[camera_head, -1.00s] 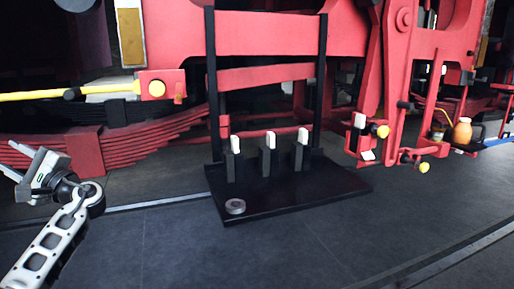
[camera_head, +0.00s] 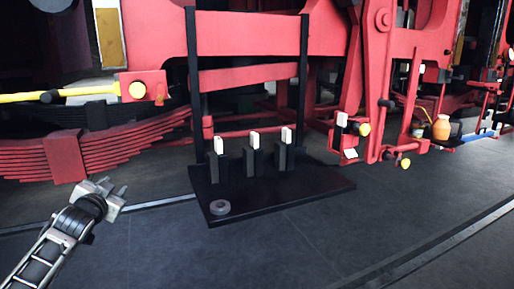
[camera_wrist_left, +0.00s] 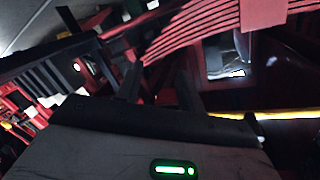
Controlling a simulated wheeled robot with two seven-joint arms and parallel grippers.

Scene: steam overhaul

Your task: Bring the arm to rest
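My left gripper (camera_head: 114,186) is at the lower left of the head view, at the end of my raised left arm (camera_head: 58,232). It is in free air over the dark floor, in front of the red leaf spring. In the left wrist view its two dark fingers (camera_wrist_left: 160,85) stand apart with nothing between them. My right arm and gripper are not in view.
A black stand (camera_head: 290,192) with several white-tipped black posts and a grey ring (camera_head: 219,207) stands centre. Behind are red locomotive frames (camera_head: 248,80), a leaf spring (camera_head: 130,147) and a yellow bar (camera_head: 85,92). An orange jug (camera_head: 441,128) is at right. The front floor is clear.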

